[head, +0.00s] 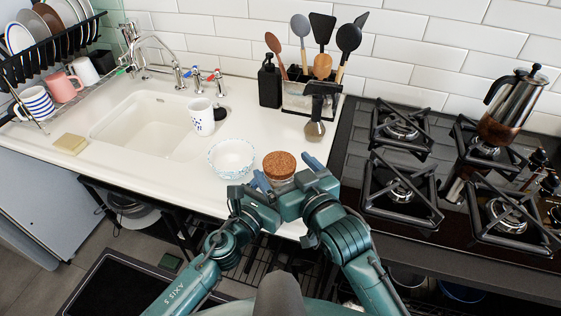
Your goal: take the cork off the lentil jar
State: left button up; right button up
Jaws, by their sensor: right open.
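The lentil jar (281,181) stands on the white counter near its front edge. Its round brown cork (280,163) sits in the top. The jar's lower part is hidden behind my grippers. My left gripper (260,181) is at the jar's lower left, its blue fingertips close to the glass; its opening cannot be made out. My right gripper (314,164) is open and empty at the jar's right, its blue fingertips beside the cork and apart from it.
A speckled bowl (232,158) stands just left of the jar, with a patterned mug (201,117) behind it by the sink (130,122). A utensil holder (300,98) and soap bottle (269,82) stand at the back.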

aim_at(280, 162)
jog(key=shift+x, duration=1.6)
jog(key=c, duration=1.2)
jog(key=shift+r, duration=0.25)
jog(key=shift+r, duration=0.9)
